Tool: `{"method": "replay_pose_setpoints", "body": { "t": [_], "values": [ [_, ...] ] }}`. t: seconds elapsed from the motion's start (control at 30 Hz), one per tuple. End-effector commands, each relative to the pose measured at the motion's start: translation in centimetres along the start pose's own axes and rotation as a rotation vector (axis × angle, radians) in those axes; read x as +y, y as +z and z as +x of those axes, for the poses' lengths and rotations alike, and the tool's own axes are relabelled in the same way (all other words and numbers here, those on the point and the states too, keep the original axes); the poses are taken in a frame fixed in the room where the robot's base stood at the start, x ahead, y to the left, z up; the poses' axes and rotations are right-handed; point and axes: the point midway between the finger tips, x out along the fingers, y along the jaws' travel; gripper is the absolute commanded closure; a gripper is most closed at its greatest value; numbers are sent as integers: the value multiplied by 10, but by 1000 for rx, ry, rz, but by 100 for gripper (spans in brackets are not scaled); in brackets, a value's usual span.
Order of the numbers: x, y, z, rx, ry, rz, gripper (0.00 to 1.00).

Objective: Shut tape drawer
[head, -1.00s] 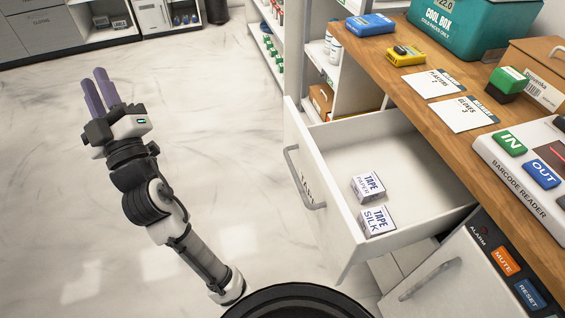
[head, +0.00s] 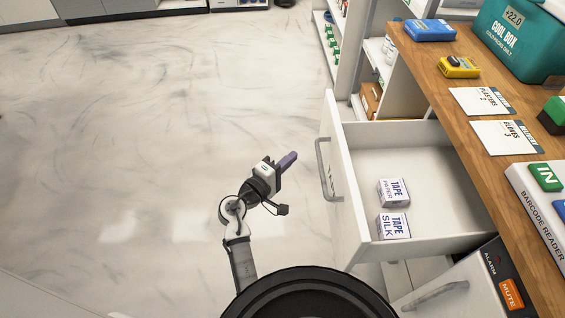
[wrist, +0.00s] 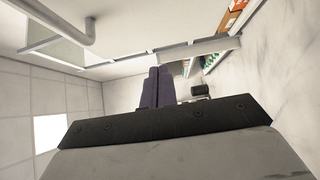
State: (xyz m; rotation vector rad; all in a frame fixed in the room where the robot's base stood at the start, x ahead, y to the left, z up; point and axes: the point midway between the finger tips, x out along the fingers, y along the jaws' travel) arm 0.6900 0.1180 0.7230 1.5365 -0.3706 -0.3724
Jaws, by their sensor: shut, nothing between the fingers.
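The white tape drawer (head: 352,208) stands pulled out from under the wooden counter in the head view. Two small boxes, a paper tape box (head: 393,192) and a silk tape box (head: 393,226), lie inside it. The drawer's grey bar handle (head: 325,170) is on its front, facing left. My gripper (head: 291,156) is just left of the handle, apart from it, shut and empty, its purple fingers pointing toward the drawer front. In the wrist view the closed fingers (wrist: 157,88) show in the middle, and a handle bar (wrist: 70,28) shows at the upper left.
The counter (head: 450,110) bears a teal cool box (head: 515,48), a yellow device (head: 459,67), cards and a barcode reader (head: 535,205). A closed drawer handle (head: 437,296) sits lower right. Open shelves (head: 340,60) stand behind. The floor to the left is clear.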

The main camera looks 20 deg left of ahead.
Motion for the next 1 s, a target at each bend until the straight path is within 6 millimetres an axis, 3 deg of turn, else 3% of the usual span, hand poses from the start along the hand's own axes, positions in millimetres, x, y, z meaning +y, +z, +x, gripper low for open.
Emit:
{"method": "replay_pose_setpoints", "body": {
  "t": [0.2,0.4,1.0],
  "values": [
    [4,0,48,-1,2,0,100],
    [2,20,68,-1,-1,2,100],
    [1,28,76,3,0,3,100]
  ]
}}
